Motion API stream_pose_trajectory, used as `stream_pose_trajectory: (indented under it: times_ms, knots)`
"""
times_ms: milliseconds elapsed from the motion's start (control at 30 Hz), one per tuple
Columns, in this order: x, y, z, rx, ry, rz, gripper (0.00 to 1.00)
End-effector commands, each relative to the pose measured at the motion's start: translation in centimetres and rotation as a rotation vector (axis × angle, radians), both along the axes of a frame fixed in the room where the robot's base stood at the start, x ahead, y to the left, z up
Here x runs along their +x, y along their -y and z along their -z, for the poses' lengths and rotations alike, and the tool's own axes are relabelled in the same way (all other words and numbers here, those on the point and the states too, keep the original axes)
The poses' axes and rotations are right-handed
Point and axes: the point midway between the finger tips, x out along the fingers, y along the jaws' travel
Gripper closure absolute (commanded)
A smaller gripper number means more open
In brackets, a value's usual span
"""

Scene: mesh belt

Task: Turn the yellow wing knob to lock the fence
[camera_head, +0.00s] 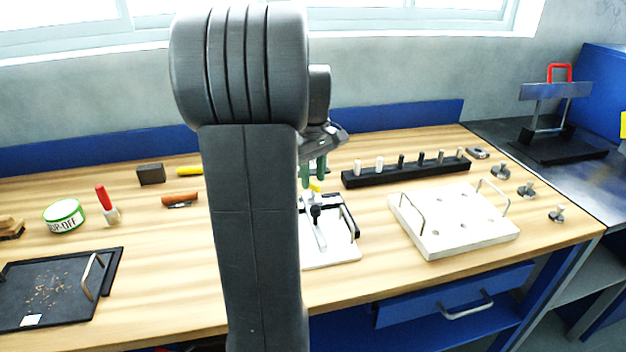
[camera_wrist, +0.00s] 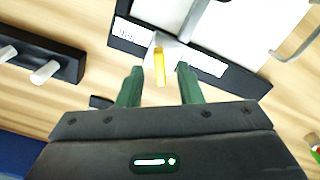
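The yellow wing knob (camera_wrist: 160,67) shows in the wrist view as a narrow upright bar on a pale mount, beside a black rail with white label strips (camera_wrist: 207,64). My gripper (camera_wrist: 160,71) is open, with one green finger on each side of the knob and a gap to it on both sides. I cannot tell how far the fingertips stand above it. In the head view the knob (camera_head: 316,186) is just below my gripper (camera_head: 314,173). The fence fixture has a white base (camera_head: 335,256) and black parts; my arm hides its left part.
A black rack of pegs (camera_head: 405,171) stands behind right of the fixture. A white plate with two wire handles (camera_head: 457,222) lies to the right.

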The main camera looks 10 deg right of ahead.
Motion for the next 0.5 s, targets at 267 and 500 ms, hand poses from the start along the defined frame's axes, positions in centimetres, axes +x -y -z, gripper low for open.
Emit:
stream_pose_trajectory:
  times_ms: [267,500]
  knots:
    - [-0.03,-0.01,1.07,0.000,0.000,0.000,0.67]
    - [-0.03,-0.01,1.04,0.000,0.000,0.000,0.83]
